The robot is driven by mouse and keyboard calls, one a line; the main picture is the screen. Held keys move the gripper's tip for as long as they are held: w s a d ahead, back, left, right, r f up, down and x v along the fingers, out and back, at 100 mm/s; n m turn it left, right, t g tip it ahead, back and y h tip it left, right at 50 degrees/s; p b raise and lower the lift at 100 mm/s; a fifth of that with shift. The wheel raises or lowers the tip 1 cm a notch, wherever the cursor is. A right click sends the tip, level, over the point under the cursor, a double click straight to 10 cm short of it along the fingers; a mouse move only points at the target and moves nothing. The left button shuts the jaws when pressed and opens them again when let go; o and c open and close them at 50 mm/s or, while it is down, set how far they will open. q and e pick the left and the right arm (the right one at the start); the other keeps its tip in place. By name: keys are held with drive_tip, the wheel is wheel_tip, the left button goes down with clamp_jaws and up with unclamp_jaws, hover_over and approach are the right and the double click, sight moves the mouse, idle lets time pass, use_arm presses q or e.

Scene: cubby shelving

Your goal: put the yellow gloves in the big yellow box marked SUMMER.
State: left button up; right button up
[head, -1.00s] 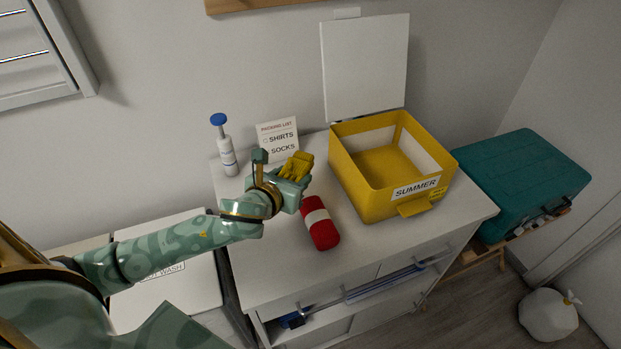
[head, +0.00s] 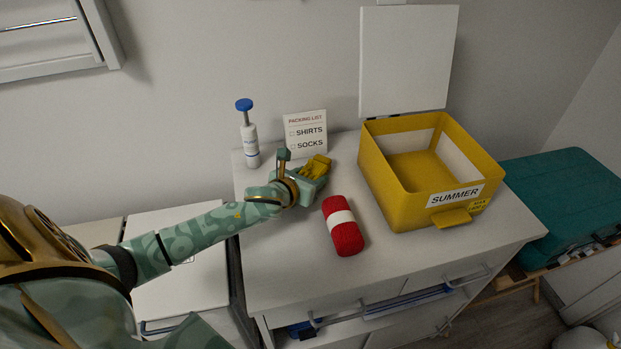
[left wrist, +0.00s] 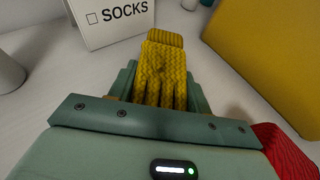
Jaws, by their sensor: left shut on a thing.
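The yellow gloves (head: 315,167) are between the fingers of my left gripper (head: 309,174), which is shut on them. In the left wrist view the knitted gloves (left wrist: 160,75) stick out forward from between the fingers. The big yellow box (head: 403,210) marked SUMMER stands open on the dresser, to the right of my gripper and apart from it. The part of its floor that shows is bare. Its side also shows in the left wrist view (left wrist: 265,50). My right gripper is not in view.
A red roll with a white band (head: 343,228) lies on the dresser top (head: 290,270) just right of my left gripper. A packing list sign (head: 306,133) and a blue-topped pump bottle (head: 249,135) stand behind. A teal case (head: 565,205) is at the right.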

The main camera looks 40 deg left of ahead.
use_arm(q)
drive_tip(key=o, duration=1)
drive_tip(key=shift+f, duration=0.1)
